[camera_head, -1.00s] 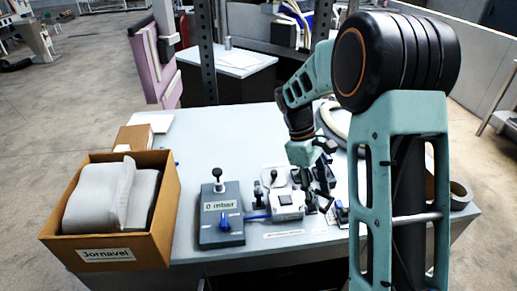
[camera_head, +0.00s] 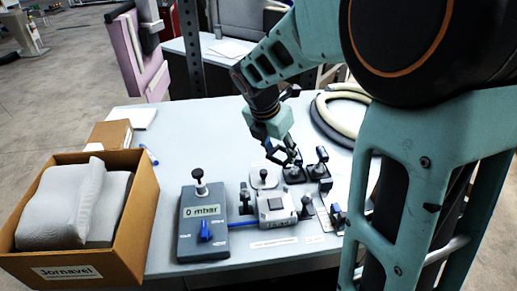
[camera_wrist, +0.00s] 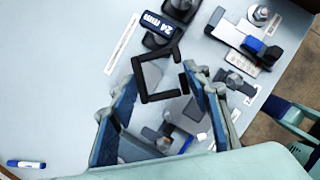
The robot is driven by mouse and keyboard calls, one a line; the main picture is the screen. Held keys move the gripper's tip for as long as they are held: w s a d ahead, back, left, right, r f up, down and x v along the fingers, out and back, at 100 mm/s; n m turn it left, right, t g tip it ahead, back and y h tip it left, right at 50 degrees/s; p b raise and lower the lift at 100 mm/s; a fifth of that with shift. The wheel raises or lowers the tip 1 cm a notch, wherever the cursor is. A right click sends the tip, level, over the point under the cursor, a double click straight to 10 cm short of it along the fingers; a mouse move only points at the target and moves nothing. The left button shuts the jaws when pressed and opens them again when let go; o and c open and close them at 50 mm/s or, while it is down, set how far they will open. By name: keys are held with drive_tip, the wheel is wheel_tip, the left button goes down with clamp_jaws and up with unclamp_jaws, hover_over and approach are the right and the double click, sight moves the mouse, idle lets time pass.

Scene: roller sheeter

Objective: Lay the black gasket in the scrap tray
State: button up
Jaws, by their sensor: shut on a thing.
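The black gasket (camera_wrist: 141,84) is a square frame in the wrist view, in front of the clamp fixtures. My gripper (camera_wrist: 160,110) has its blue-padded fingers on either side of it and is shut on it. The right finger is close to the gasket's right side, but the exact contact is hard to see. In the head view, my gripper (camera_head: 288,158) is over the bench, at the back of the fixtures, and the gasket is too small and dark to tell apart there. I cannot pick out the scrap tray for certain in either view.
A grey gauge box (camera_head: 205,222) and a light grey block (camera_head: 276,207) stand at the bench front among several black clamps. A cardboard box (camera_head: 140,215) with grey foam is at the left. Hoses (camera_head: 350,110) lie at the back right.

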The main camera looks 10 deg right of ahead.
drive_tip(key=w+f, duration=0.3)
drive_tip(key=w, duration=0.1)
drive_tip(key=w+f+p, duration=0.1)
drive_tip(key=w+f, duration=0.1)
drive_tip(key=w, duration=0.2)
drive_tip(key=w+d+f, duration=0.1)
drive_tip(key=w+f, duration=0.2)
drive_tip(key=w, duration=0.2)
drive_tip(key=shift+f+p, duration=0.35)
drive_tip(key=shift+w+f, duration=0.4)
drive_tip(key=shift+f, duration=0.15)
drive_tip(key=shift+w+d+f, duration=0.1)
drive_tip(key=shift+f, duration=1.45)
drive_tip(key=shift+f, duration=0.2)
drive_tip(key=o, duration=1.1)
drive_tip(key=shift+c, duration=0.2)
